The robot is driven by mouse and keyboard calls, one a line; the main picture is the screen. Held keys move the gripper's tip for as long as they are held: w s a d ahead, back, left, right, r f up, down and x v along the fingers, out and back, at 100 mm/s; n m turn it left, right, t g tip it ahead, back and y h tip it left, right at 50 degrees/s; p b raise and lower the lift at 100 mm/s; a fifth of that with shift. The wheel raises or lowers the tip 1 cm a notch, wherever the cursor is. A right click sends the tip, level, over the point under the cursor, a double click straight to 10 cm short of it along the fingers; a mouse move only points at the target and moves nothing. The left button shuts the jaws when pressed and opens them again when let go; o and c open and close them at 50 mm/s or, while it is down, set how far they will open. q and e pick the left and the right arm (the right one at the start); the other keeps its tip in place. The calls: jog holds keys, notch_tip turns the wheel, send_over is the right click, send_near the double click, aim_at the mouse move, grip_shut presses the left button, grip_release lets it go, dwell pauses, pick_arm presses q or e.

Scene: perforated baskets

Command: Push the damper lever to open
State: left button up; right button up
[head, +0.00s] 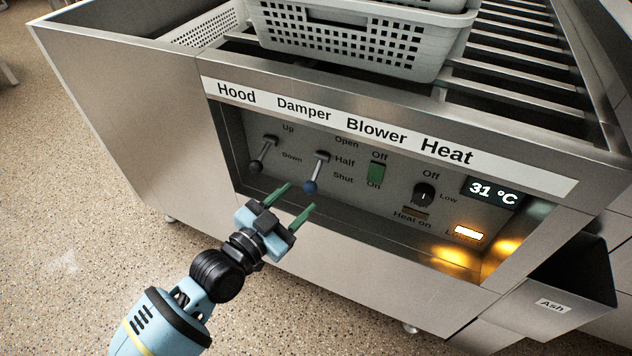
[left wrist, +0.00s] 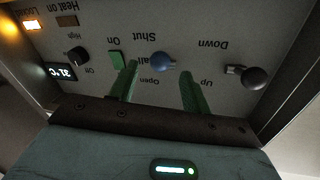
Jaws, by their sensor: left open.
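The damper lever (head: 317,171) is a metal stem with a blue knob, under the "Damper" label on the front panel. It hangs down, its knob about level with the "Shut" mark, below "Half" and "Open". My left gripper (head: 301,195) is open with green fingers pointed at the panel, just in front of and below the knob. In the left wrist view, which is upside down, the blue knob (left wrist: 161,61) appears between the two fingertips. I see no clear contact, and the fingers look empty. My right gripper is not in view.
The hood lever (head: 262,155), with a dark knob, is just left of the damper lever. A green blower switch (head: 376,173) and black heat dial (head: 424,194) are to the right. The panel is recessed within a metal frame. A grey perforated basket (head: 360,45) sits on rails above.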

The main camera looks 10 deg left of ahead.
aim_at(316, 173)
pick_arm(q)
jog(key=b+x, duration=0.2)
jog(key=x, duration=0.5)
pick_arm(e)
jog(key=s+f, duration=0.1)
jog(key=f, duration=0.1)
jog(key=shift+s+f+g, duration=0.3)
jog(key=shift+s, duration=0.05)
pick_arm(q)
jog(key=shift+c, duration=0.6)
grip_shut()
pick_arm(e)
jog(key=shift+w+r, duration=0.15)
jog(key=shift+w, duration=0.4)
